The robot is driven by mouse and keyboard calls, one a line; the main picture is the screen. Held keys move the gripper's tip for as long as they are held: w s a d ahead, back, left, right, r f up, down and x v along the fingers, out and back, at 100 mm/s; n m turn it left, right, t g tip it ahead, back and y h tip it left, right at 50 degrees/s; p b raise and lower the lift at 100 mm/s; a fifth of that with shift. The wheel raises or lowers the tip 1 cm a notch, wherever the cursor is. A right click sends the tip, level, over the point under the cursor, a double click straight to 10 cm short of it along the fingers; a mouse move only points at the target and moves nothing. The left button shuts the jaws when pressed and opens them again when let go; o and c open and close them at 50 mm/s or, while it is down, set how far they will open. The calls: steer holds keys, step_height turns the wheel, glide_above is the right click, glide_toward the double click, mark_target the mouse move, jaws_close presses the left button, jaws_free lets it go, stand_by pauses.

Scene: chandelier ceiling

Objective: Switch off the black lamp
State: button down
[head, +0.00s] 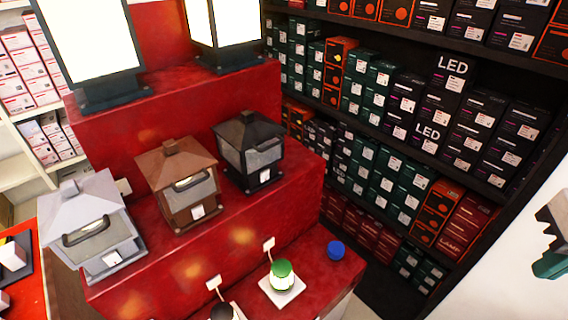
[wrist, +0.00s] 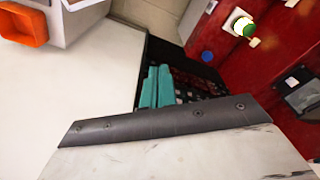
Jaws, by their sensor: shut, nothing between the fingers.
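A black lantern-shaped lamp (head: 250,150) stands upright at the right end of the middle red step, with grey panels and a small white tag. In the wrist view, part of a dark lamp (wrist: 302,92) shows at the right edge. Two tall lamps with black bases, one at the left (head: 95,45) and one at the right (head: 222,28), glow white on the top step. My gripper (wrist: 158,86) has its teal fingers together, empty and well apart from the lamps.
A grey lamp (head: 92,222) and a brown lamp (head: 180,182) stand left of the black one. On the lower step are a green-topped glowing piece (head: 282,274) and a blue round piece (head: 336,250). Shelves of boxes (head: 420,110) stand behind at the right. An orange bin (wrist: 22,25) shows in the wrist view.

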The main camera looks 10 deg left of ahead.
steer(key=w+a+f+m+t, duration=0.25)
steer(key=w+a, duration=0.25)
steer(key=w, duration=0.5)
steer(key=w+a+f+m+t, duration=0.25)
steer(key=w+a, duration=0.25)
steer(key=w, duration=0.5)
steer(key=a+f+m+y, duration=0.1)
steer(key=a+f+y, duration=0.3)
steer(key=a, duration=0.7)
steer(key=a+f+m+y, duration=0.1)
steer(key=a+f+y, duration=0.3)
steer(key=a, duration=0.8)
steer(key=shift+w+a, duration=0.2)
steer(key=shift+a, duration=0.1)
